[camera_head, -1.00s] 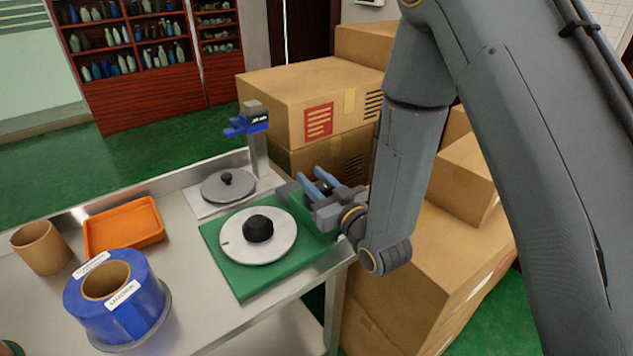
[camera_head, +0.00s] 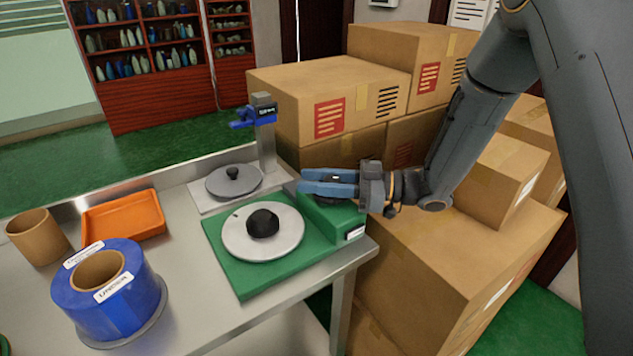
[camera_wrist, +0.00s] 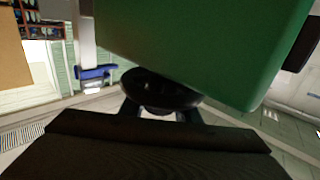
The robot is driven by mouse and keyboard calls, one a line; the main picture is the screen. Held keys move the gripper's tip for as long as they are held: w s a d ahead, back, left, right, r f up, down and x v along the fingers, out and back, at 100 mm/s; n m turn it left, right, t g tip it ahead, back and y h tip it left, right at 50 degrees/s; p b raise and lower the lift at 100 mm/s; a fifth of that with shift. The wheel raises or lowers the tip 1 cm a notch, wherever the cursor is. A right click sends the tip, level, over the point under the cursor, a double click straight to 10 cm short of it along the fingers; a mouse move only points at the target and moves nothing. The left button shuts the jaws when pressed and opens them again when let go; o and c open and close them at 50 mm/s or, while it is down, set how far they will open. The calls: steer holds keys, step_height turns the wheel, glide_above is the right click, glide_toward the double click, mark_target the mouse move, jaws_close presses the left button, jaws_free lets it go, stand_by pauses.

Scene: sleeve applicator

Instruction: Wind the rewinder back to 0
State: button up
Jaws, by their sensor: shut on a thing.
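The rewinder is a green base (camera_head: 240,272) with a pale grey round plate (camera_head: 285,241) and a black hub (camera_head: 263,222) on it. A raised green block (camera_head: 338,220) with a small white label stands at its back right. My gripper (camera_head: 318,182) is at the top of this block, its blue fingers pointing left. It is shut on a black knob (camera_head: 330,178), which lies between the fingers. In the wrist view the black knob (camera_wrist: 160,90) sits between the fingertips against the green block (camera_wrist: 200,45). No number on the rewinder is readable.
A blue film roll (camera_head: 130,315), an orange tray (camera_head: 122,216) and a cardboard tube (camera_head: 38,243) stand on the metal table. A grey post (camera_head: 266,140) with a blue clamp rises behind the rewinder. Stacked cardboard boxes (camera_head: 440,290) stand close to the right, beneath my arm.

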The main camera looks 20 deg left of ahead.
steer(key=n+g+h+b, duration=0.1)
steer(key=n+g, duration=0.1)
steer(key=g, duration=0.1)
steer(key=s+n+g+h+b, duration=0.1)
steer(key=n+g, duration=0.1)
steer(key=g, duration=0.2)
steer(key=shift+s+d+f+n+h, duration=0.1)
steer(key=shift+s+d+n+h, duration=0.1)
steer(key=shift+n+h, duration=0.15)
steer(key=n+g+h, duration=0.1)
steer(key=n+g+h+b, duration=0.1)
steer(key=g, duration=0.1)
steer(key=shift+s+d+n, duration=0.2)
steer(key=shift+s+n, duration=0.05)
steer(key=shift+s, duration=0.05)
steer(key=shift+s+d+n+g+h+b, duration=0.2)
steer(key=shift+n+g+h+b, duration=0.15)
steer(key=shift+n+g+h, duration=0.4)
steer(key=shift+s+d+n+g+h+b, duration=0.15)
steer(key=shift+n+g+h+b, duration=0.25)
steer(key=shift+h, duration=0.5)
steer(key=shift+r+n, duration=0.2)
steer(key=shift+n, duration=0.05)
steer(key=o, duration=1)
steer(key=shift+o, duration=0.2)
